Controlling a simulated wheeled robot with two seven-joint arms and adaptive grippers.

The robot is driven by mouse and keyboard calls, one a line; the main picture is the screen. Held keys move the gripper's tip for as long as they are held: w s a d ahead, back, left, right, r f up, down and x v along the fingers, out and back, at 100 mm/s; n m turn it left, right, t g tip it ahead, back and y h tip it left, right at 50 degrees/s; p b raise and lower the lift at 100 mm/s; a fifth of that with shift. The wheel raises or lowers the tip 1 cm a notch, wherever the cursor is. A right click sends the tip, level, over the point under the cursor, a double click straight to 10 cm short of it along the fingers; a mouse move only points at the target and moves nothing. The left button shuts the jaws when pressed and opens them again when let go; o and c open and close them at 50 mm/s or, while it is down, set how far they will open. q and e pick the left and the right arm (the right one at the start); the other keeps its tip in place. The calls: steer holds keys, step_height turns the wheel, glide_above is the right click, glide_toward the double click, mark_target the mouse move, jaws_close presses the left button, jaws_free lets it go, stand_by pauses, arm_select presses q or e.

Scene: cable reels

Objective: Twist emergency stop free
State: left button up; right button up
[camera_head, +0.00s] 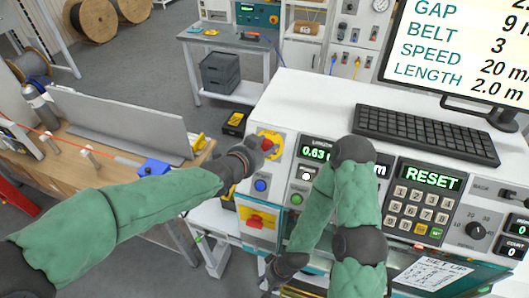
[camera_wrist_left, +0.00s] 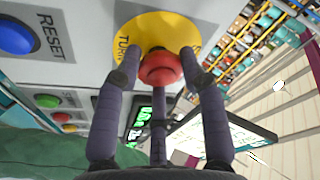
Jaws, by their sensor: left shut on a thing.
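The emergency stop is a red mushroom button (camera_head: 266,145) on a round yellow plate (camera_head: 271,136) at the left end of the control panel. It also shows in the left wrist view (camera_wrist_left: 160,69), on its yellow plate with dark lettering (camera_wrist_left: 133,38). My left gripper (camera_head: 257,148) is shut on the red button; in the left wrist view its fingers (camera_wrist_left: 160,66) sit on both sides of the button, with a third finger below. My right gripper (camera_head: 270,283) hangs low in front of the panel, at the bottom of the head view; its fingers are partly cut off.
A blue button (camera_head: 260,185) and a red-yellow switch (camera_head: 257,218) are below the emergency stop. A green button (camera_head: 297,199), keypad (camera_head: 417,204), keyboard (camera_head: 424,134) and monitor (camera_head: 460,50) are to the right. A workbench (camera_head: 75,150) stands at left.

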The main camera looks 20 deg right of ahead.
arm_select(q)
steer(key=shift+r+m+g+b, duration=0.1)
steer(key=shift+m+g+b, duration=0.2)
steer(key=shift+m+b, duration=0.4)
steer(key=o, duration=1.2)
steer(key=shift+c, duration=0.2)
steer(key=v, duration=0.7)
steer(key=shift+a, duration=0.15)
